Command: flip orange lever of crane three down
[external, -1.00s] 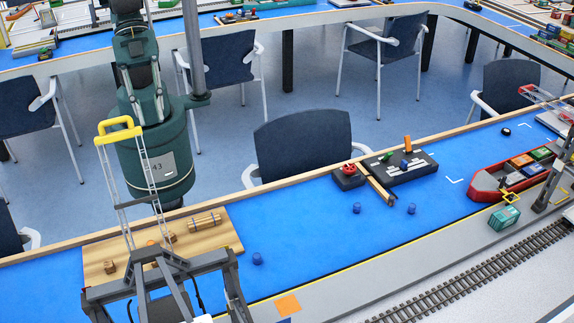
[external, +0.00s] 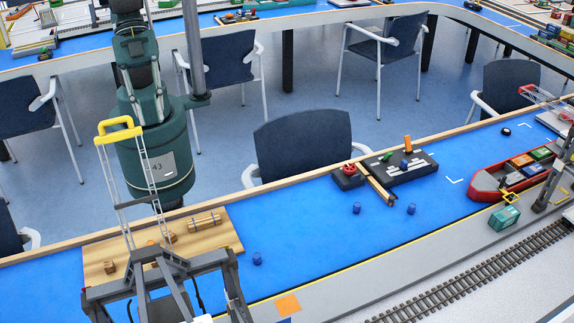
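An orange lever (external: 407,144) stands upright at the back of a black control box (external: 425,170) on the blue table, right of centre. A green lever (external: 386,157) on the same box lies lower, tilted to the side. A small blue part (external: 404,164) sits between them on the box. White label strips lie on the box top. I cannot read which crane the box belongs to. My gripper is not seen in this view, and nothing touches the orange lever.
A smaller black box with a red knob (external: 348,169) and a wooden bar (external: 380,190) adjoin the control box. Blue pieces (external: 357,208) stand in front. A grey crane frame (external: 160,273) with a yellow top fills the lower left. A red ship (external: 510,183) lies right.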

